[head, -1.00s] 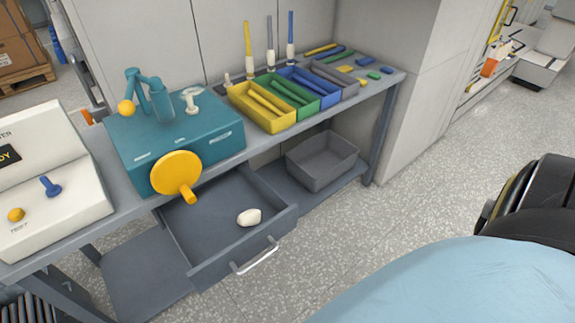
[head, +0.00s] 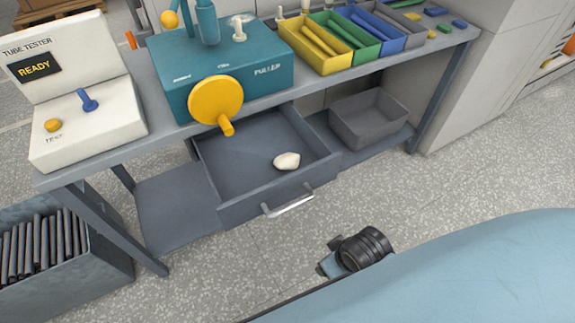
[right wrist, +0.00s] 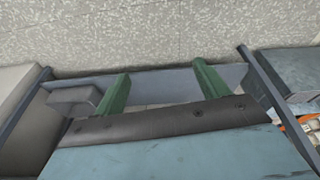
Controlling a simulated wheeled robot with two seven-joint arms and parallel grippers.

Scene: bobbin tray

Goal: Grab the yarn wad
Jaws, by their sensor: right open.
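The yarn wad (head: 287,160) is a small off-white lump lying on the floor of the open grey drawer (head: 228,172), towards the drawer's front right. The drawer hangs under the workbench and has a pale bar handle (head: 288,202). My right gripper (right wrist: 162,72) shows in the right wrist view as two green fingers spread wide apart, with nothing between them. The wad is not visible in that view. In the head view I cannot make out the right gripper's fingers. My left gripper is not in view.
A teal box with a yellow disc crank (head: 215,100) overhangs the drawer's back. A grey bin (head: 369,119) sits on the lower shelf right of the drawer. A crate of dark rods (head: 112,265) stands at lower left. The speckled floor before the drawer is mostly clear.

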